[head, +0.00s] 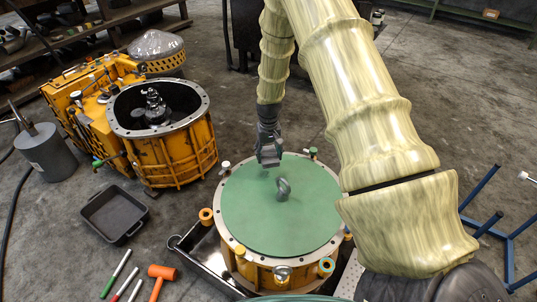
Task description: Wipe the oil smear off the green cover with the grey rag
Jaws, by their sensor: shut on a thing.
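The green cover (250,222) is a flat disc on top of the round orange housing (258,275), inside a pale metal rim. My gripper (268,162) is over the cover's far edge, fingers pointing down. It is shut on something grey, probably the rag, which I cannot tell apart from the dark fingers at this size. I cannot tell whether it touches the cover. A grey, rounded, ring-like shape (283,188) stands near the middle of the cover. I cannot make out a clear oil smear.
Small fittings stand around the rim, including a blue-and-orange ring (326,266). An open orange housing (190,155) stands at left. A black tray (113,213), an orange mallet (160,278) and markers lie on the floor. A blue frame (508,245) is at right.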

